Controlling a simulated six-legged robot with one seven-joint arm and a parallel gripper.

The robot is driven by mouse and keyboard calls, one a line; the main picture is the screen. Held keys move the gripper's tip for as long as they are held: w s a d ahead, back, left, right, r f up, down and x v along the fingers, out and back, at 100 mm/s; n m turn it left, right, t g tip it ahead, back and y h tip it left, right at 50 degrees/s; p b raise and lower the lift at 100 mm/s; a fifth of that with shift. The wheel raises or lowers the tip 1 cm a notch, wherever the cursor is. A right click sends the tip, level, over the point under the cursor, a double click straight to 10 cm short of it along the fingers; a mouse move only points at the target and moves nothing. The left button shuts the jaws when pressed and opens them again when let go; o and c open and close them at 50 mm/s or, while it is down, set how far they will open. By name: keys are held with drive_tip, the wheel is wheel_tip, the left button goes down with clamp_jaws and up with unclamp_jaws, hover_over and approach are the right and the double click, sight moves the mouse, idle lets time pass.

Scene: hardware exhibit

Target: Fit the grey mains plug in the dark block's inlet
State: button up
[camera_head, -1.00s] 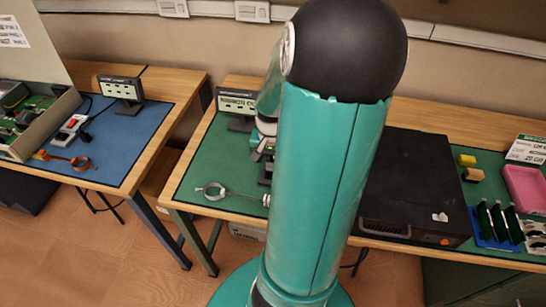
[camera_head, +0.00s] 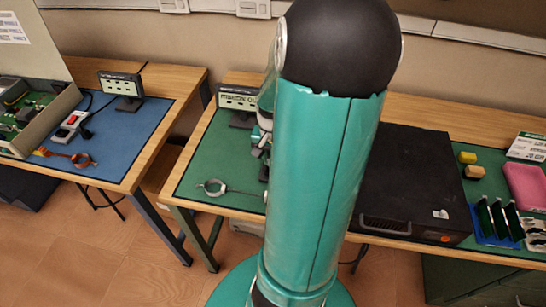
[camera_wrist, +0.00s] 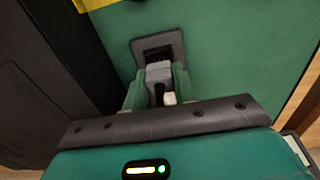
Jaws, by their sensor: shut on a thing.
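The grey mains plug (camera_wrist: 158,70) is between the green fingers of my gripper (camera_wrist: 158,82) in the wrist view. My gripper is shut on it. The dark block (camera_wrist: 177,39) lies just beyond the plug on the green mat, with its black inlet opening (camera_wrist: 156,54) facing my gripper. The plug's front end is at the lower edge of the opening; I cannot tell whether any of it is inside. A black and a white piece show behind the plug. In the head view my arm hides the plug and the block.
A large black case (camera_head: 412,185) stands right of my arm; a dark wall fills the wrist view's left side. A ring with a thin cable (camera_head: 215,187) lies on the green mat (camera_head: 195,165). A small display (camera_head: 237,98) stands behind. The blue-mat table (camera_head: 125,140) is at left.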

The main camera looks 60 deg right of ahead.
drive_tip(key=shift+f, duration=0.15)
drive_tip(key=shift+f, duration=0.35)
drive_tip(key=shift+f, duration=0.9)
idle(1.1)
idle(0.3)
drive_tip(key=o, duration=0.8)
drive_tip(key=shift+o, duration=0.2)
drive_tip(key=o, duration=0.3)
drive_tip(key=shift+o, duration=0.2)
drive_tip(key=shift+r, duration=0.65)
